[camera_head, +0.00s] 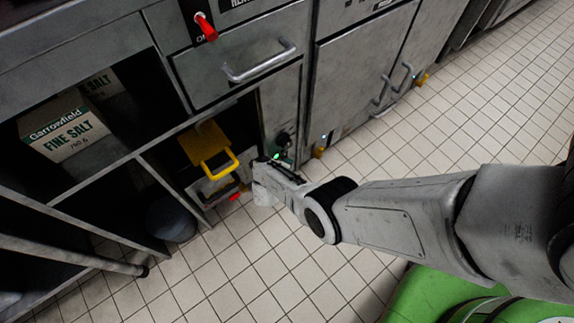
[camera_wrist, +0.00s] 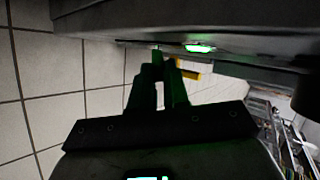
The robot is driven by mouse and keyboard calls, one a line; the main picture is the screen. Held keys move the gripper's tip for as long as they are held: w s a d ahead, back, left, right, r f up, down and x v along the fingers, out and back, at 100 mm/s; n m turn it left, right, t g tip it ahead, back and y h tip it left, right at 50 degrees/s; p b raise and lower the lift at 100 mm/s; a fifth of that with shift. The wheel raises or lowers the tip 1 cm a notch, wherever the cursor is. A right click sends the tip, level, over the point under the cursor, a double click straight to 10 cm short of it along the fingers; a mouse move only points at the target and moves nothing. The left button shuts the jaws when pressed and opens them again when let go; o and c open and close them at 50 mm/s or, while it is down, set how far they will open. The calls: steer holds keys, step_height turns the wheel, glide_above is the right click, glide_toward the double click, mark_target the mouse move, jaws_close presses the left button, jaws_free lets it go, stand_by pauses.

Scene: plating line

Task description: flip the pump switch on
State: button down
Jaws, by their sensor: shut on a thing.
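My gripper (camera_head: 262,184) is low at the open cabinet bay, close to the grey panel's lower edge. In the wrist view its two dark fingers (camera_wrist: 163,66) are close together, near the panel's dark edge. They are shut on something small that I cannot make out. A small green light (camera_head: 276,156) glows just above the gripper, and a lit green lamp (camera_wrist: 200,48) shows on the panel in the wrist view. A dark knob-like part (camera_head: 283,140) is on the panel above the gripper. No readable pump label shows, so I cannot tell which part is the pump switch.
A red toggle (camera_head: 205,27) sits higher up on a panel by a partly cut-off label. A yellow handled piece (camera_head: 208,150) and a small red part (camera_head: 234,196) are in the bay. A salt box (camera_head: 62,127) stands on the left shelf. Tiled floor (camera_head: 450,130) is open at right.

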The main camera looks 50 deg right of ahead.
steer(key=c, duration=1.1)
jaws_free()
steer(key=p+v, duration=0.8)
steer(key=v, duration=0.2)
steer(key=shift+a+r, duration=0.15)
steer(key=shift+a, duration=0.2)
steer(key=shift+s, duration=0.15)
